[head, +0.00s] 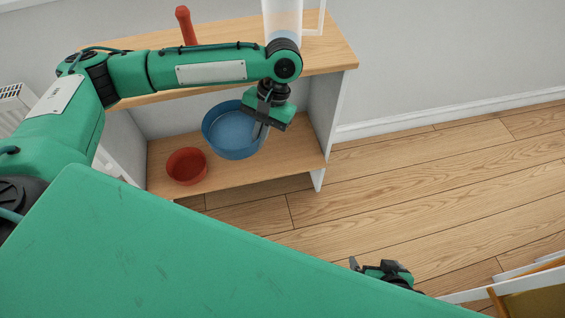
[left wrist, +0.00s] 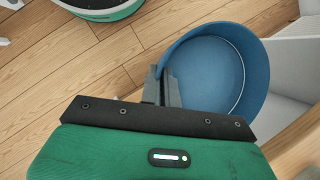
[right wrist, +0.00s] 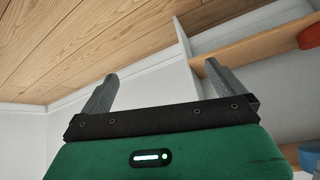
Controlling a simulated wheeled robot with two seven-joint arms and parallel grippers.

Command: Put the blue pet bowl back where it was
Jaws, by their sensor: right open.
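The blue pet bowl (head: 228,130) is at the lower shelf of the wooden rack, right of a small red bowl (head: 187,166). It looks tilted, and I cannot tell whether its base touches the shelf. My left gripper (head: 259,130) is at its right rim. In the left wrist view, the close-set fingers (left wrist: 164,84) pinch the wall of the blue bowl (left wrist: 208,75). My right gripper (head: 372,266) is low over the floor, partly hidden by my green body. In the right wrist view its fingers (right wrist: 158,82) are apart and empty.
The rack's top board (head: 330,55) carries a red upright item (head: 186,26) and a clear container (head: 284,20). The rack's right side panel (head: 322,110) stands close to my left gripper. Open wooden floor (head: 430,170) lies to the right. Wooden panels (head: 535,285) stand at bottom right.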

